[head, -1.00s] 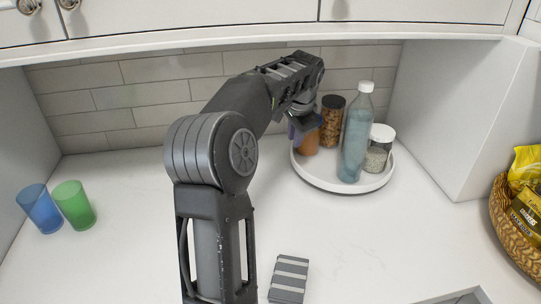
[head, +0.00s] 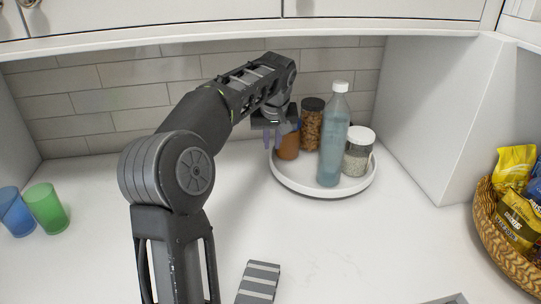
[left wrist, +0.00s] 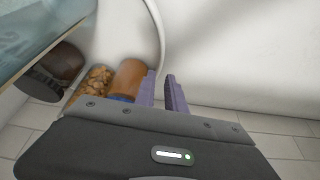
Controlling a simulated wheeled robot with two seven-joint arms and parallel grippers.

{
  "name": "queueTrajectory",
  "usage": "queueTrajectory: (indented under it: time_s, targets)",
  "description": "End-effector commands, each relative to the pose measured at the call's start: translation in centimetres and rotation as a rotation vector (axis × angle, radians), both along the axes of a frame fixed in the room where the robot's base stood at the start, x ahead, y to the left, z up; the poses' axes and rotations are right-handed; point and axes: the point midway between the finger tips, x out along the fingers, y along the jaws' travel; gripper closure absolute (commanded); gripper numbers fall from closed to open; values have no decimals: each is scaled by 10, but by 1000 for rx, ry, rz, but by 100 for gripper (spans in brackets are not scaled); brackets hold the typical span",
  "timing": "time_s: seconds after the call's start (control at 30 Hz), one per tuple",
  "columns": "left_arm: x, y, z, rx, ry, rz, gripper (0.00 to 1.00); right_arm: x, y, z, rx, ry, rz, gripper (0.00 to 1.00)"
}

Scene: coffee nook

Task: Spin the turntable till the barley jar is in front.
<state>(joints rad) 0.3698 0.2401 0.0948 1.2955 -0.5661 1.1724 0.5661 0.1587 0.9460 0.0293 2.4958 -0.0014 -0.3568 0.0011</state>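The turntable (head: 350,190) is a round white tray with a raised rim at the back of the counter. A clear jar with a white lid and pale grains (head: 357,160), probably the barley, stands at its right. A tall blue bottle (head: 332,150) is at the front middle. A dark-lidded jar of brown pieces (head: 312,128) is behind, and an orange-brown jar (head: 289,146) is at the left. My left gripper (head: 272,140) is at the turntable's left edge. Its purple fingers (left wrist: 163,92) are apart, with the rim running toward their gap; contact is unclear. My right gripper is out of view.
A blue cup (head: 15,212) and a green cup (head: 46,208) stand at the far left. A striped grey block (head: 258,282) lies at the front. A wicker basket (head: 503,240) of packets is at the right. Cupboards hang above; the counter's middle is clear.

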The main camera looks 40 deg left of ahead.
Motion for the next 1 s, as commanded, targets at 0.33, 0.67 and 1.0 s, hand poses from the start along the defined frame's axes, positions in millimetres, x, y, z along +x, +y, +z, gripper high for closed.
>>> queueTrajectory:
  time_s: [0.33, 0.67, 1.0]
  targets:
    - [13, 14, -47, -1, 3, 0, 85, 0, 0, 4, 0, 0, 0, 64]
    - [19, 20, -66, 0, 1, -1, 85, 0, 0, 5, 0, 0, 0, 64]
    - [19, 20, -66, 0, 0, -1, 100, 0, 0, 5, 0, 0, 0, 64]
